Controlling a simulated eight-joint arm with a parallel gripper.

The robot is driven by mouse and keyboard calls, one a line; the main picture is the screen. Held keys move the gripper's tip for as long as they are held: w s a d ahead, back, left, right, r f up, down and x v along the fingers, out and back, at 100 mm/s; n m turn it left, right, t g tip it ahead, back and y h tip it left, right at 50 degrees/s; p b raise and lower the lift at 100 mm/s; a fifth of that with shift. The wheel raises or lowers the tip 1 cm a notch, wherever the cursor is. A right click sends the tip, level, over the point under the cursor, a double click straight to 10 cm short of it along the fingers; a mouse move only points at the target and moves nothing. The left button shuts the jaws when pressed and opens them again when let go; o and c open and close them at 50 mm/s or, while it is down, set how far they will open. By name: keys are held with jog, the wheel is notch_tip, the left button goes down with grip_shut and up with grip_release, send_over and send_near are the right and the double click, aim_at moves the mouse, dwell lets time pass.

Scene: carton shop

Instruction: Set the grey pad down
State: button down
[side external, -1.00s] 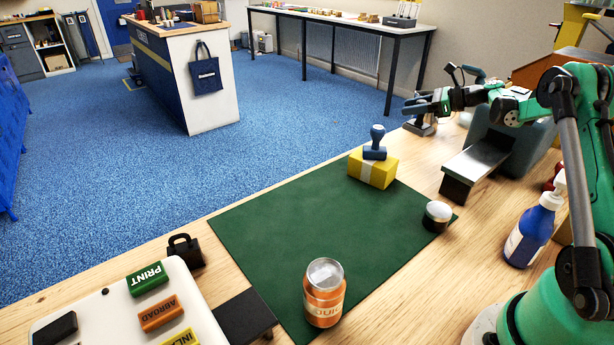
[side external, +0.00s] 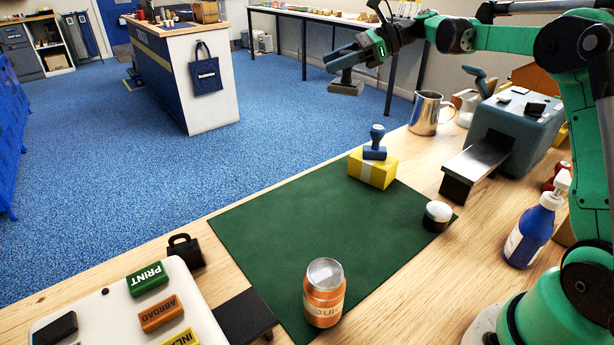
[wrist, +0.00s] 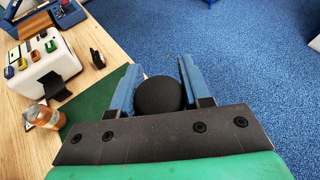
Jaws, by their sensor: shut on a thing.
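The grey pad (side external: 346,88) is a small grey block with a short stem, held in the air by my gripper (side external: 343,60). In the side view it hangs below the blue fingers, high up and beyond the far edge of the table, with blue floor behind it. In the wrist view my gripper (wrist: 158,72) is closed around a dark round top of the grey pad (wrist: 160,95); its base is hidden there. The pad is clear of everything but the fingers.
A green mat (side external: 300,240) lies on the table. On it are a yellow box (side external: 371,172) carrying a blue stamp (side external: 375,143), an orange can (side external: 324,295) and a round white-topped thing (side external: 437,215). A steel mug (side external: 426,113) stands at the back right. The mat's middle is clear.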

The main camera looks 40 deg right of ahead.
jog(key=s+a+n+g+y, duration=0.1)
jog(key=s+a+n+g, duration=0.3)
jog(key=a, duration=0.8)
jog(key=s+a+n+g+y, duration=0.2)
jog(key=s+a+n+g, duration=0.15)
jog(key=a, duration=0.85)
jog(key=shift+g, duration=0.55)
jog(key=shift+s+a+f, duration=0.1)
jog(key=shift+a+f, duration=0.05)
jog(key=shift+f, duration=4.85)
jog(key=shift+s+a+f, duration=0.1)
jog(key=shift+a+f, duration=0.05)
jog(key=shift+f, duration=4.8)
jog(key=shift+f, duration=0.15)
jog(key=shift+c, duration=2)
grip_release()
